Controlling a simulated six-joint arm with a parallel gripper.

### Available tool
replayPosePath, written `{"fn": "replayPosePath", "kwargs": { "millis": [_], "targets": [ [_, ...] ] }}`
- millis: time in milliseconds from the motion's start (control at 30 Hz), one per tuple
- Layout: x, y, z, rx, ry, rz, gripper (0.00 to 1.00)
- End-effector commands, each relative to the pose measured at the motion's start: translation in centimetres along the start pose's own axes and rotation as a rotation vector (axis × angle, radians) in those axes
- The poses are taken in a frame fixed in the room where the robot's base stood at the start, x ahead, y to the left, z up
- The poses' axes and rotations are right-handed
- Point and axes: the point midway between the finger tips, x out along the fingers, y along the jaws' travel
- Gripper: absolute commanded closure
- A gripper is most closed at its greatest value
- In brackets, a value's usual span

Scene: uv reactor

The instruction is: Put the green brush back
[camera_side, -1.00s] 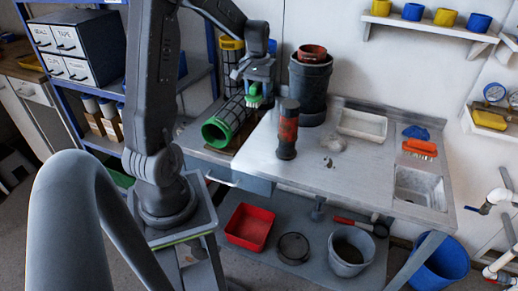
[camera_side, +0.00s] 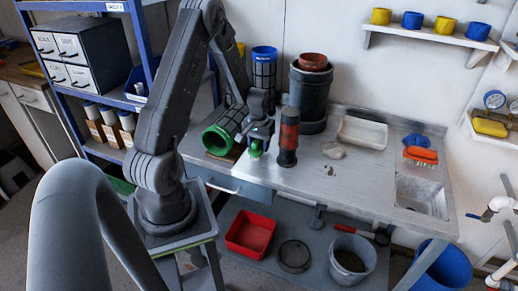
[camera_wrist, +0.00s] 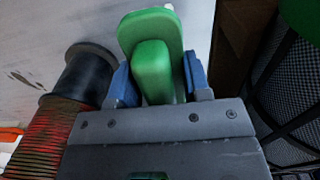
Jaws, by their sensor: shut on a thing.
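My gripper (camera_side: 258,143) is over the left part of the steel bench, with its fingers pointing down. It is shut on the green brush (camera_side: 256,153), whose green body shows below the fingers in the side view. In the wrist view the green brush (camera_wrist: 153,55) sits between the two blue finger pads (camera_wrist: 158,82). A little pale bristle shows past its far end. In the side view the brush is low, close to the bench top; I cannot tell whether it touches.
A dark cylinder with a red-brown band (camera_side: 289,135) stands just right of my gripper. A mesh tube with a green rim (camera_side: 217,139) lies close on the left.

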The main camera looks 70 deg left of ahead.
Motion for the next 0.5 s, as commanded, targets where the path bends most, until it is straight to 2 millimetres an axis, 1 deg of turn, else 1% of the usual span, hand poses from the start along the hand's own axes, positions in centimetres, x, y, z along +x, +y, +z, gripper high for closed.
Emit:
{"fn": "replayPosePath", "kwargs": {
  "millis": [33, 133, 500],
  "targets": [
    [0.9, 0.0, 0.1, 0.0, -0.005, 0.0, 0.78],
    [2.0, 0.0, 0.1, 0.0, -0.004, 0.0, 0.78],
    [2.4, 0.0, 0.0, 0.0, 0.0, 0.0, 0.78]
  ]
}}
